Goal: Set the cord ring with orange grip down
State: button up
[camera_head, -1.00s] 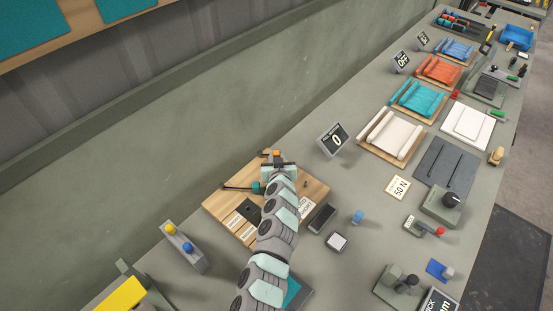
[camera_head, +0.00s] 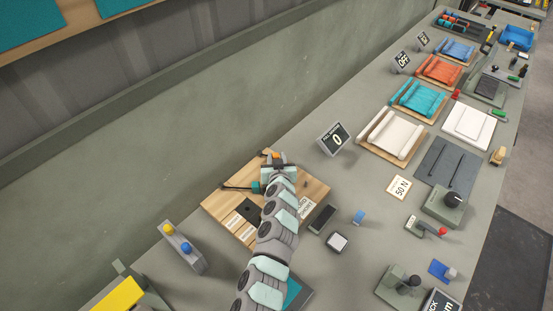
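A small orange piece (camera_head: 275,154), which looks like the orange grip of the cord ring, shows just beyond the tip of my gripper (camera_head: 277,163). The ring and cord themselves cannot be made out. My gripper is over the far edge of the wooden board (camera_head: 225,209), seen from behind along my arm. Its fingers are hidden or too small to tell whether they are closed on the orange piece or only beside it.
Labelled plates (camera_head: 247,211) lie on the board beside my arm. A display reading 0 (camera_head: 333,139) stands to the right of the board. A grey block with yellow and blue knobs (camera_head: 183,246) stands at left.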

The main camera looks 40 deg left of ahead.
jog(key=shift+o, duration=1.2)
jog(key=shift+s+d+f, duration=0.15)
jog(key=shift+s+f, duration=0.05)
jog(key=shift+f, duration=0.55)
jog(key=shift+w+r+p, duration=0.1)
jog(key=shift+r+p, duration=0.55)
jog(key=shift+p, duration=0.1)
jog(key=shift+r, duration=0.1)
jog(key=v, duration=1.2)
jog(key=shift+r, duration=0.4)
